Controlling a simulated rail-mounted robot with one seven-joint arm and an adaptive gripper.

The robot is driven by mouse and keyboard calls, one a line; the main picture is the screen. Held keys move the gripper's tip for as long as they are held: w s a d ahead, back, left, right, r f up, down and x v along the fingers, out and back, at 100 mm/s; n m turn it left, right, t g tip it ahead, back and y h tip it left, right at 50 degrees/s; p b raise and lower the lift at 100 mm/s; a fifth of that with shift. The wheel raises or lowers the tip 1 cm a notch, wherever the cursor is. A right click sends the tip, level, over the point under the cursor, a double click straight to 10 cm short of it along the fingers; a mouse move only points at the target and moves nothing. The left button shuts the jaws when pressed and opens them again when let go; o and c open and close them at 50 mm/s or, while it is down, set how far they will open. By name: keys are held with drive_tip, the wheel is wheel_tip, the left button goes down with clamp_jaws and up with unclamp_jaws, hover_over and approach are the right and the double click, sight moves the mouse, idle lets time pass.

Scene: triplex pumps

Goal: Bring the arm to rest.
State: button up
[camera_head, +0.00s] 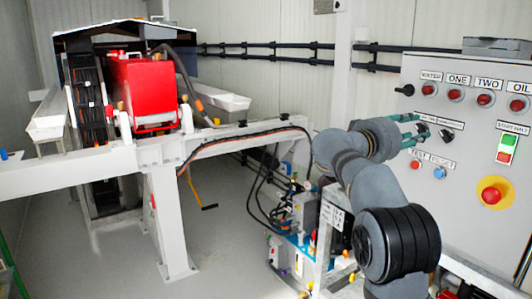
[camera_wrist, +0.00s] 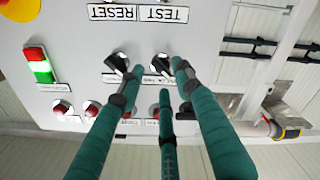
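My grey arm (camera_head: 375,185) reaches up from the lower right to the control panel (camera_head: 466,145). My gripper (camera_head: 410,130) has teal fingers and is in front of the panel's left part, by the black selector knobs (camera_head: 446,135). In the wrist view, the fingers of my gripper (camera_wrist: 155,78) are spread apart with nothing held between them. Their tips lie close to two black knobs, the left knob (camera_wrist: 117,63) and the right knob (camera_wrist: 160,63). I cannot tell whether a fingertip touches a knob. The wrist view shows the panel upside down.
The panel carries a red emergency button (camera_head: 491,195), a green and red start/halt switch (camera_head: 507,148) and red lamps (camera_head: 485,99). A white beam frame (camera_head: 165,155) with a red pump (camera_head: 143,90) stands left.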

drive_tip(key=shift+x, duration=1.2)
drive_tip(key=shift+w+d+m, duration=0.1)
drive_tip(key=shift+d+m, duration=0.05)
drive_tip(key=shift+m, duration=0.35)
drive_tip(key=shift+m+p, duration=0.45)
drive_tip(key=shift+m, duration=0.15)
drive_tip(key=shift+s+r+m+p, duration=0.15)
drive_tip(key=shift+m+p, duration=0.35)
drive_tip(key=shift+m, duration=0.5)
drive_tip(key=m+p, duration=0.2)
drive_tip(key=m, duration=0.1)
drive_tip(key=shift+s+a+m+p, duration=0.1)
drive_tip(key=shift+a+m+p, duration=0.1)
drive_tip(key=shift+m+p, duration=0.7)
drive_tip(key=b+v, duration=0.5)
drive_tip(key=v, duration=0.5)
drive_tip(key=shift+w+a+f+n+t+y, duration=0.35)
drive_tip(key=shift+w+a+f+n+y, duration=0.25)
drive_tip(key=shift+n, duration=0.7)
drive_tip(key=shift+w+a+f+n+t+y, duration=0.3)
drive_tip(key=shift+w+a+n+t, duration=0.25)
drive_tip(key=shift+n, duration=0.75)
drive_tip(key=shift+w+a+f+n+t+y, duration=0.2)
drive_tip(key=shift+w+a+f+n+y, duration=0.4)
drive_tip(key=shift+n, duration=0.7)
